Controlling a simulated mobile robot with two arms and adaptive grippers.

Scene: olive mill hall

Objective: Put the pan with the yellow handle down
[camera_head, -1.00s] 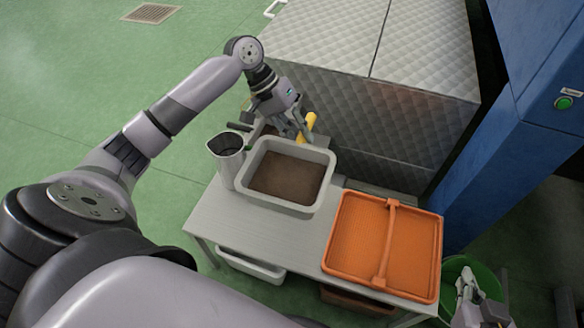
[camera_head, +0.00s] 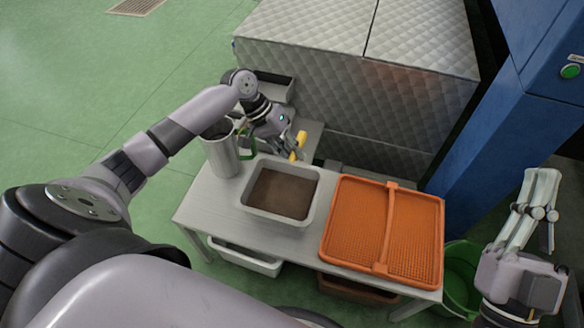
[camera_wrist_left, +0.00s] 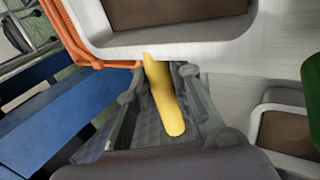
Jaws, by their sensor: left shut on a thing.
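The pan is a pale grey rectangular tub (camera_head: 246,207) with brown contents, over the left part of the bench (camera_head: 205,205). Its yellow handle (camera_head: 300,143) points to the back. My left gripper (camera_head: 292,152) reaches in from behind the pan and is shut on this handle. In the left wrist view the handle (camera_wrist_left: 165,100) lies between the fingers and meets the pan's wall (camera_wrist_left: 190,42). Whether the pan's base touches the bench is hidden. My right gripper (camera_head: 543,175) is raised at the right, away from the pan; its finger gap is unclear.
A metal jug (camera_head: 222,160) with a green handle stands close left of the pan. An orange crate (camera_head: 430,232) lies just to its right. Another grey tray (camera_head: 275,85) is behind my left gripper. A green bucket (camera_head: 460,280) stands by the bench's right end.

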